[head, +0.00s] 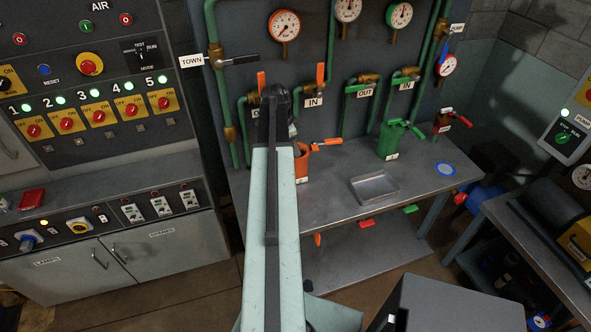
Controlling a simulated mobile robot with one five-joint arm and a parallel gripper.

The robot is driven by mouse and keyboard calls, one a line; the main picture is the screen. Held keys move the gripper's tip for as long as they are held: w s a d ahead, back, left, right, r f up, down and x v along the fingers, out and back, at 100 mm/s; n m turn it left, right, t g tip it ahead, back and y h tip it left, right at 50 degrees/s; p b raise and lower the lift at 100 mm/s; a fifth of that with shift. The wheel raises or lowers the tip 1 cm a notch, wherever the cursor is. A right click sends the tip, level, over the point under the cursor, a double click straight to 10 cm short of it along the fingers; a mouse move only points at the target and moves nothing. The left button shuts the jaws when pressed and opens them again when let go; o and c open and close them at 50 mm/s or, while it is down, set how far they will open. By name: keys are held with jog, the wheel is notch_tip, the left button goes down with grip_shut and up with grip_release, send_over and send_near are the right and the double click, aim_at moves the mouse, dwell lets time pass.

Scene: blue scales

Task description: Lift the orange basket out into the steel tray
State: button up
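The orange basket (303,164) stands on the grey bench behind my arm, with an orange handle (325,142) sticking out to the right at its top. My arm hides its left part, and I cannot tell basket from any holder around it. The steel tray (376,187) is a shallow, empty rectangular tray on the bench, to the right of and nearer than the orange basket. My gripper (275,116) is the dark end of my arm, seen left of and above the basket in the picture; its fingers are not clear, and I see nothing held.
Green pipes, gauges and orange valve levers line the wall behind. A blue-rimmed disc (445,169) lies at the right. Bench space around the tray is clear.

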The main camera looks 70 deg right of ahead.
jog(key=b+x, duration=0.1)
jog(key=x, duration=0.1)
jog(key=shift+d+f, duration=0.1)
jog(key=shift+f, duration=0.3)
jog(key=shift+r, duration=0.25)
grip_shut()
dwell(0.8)
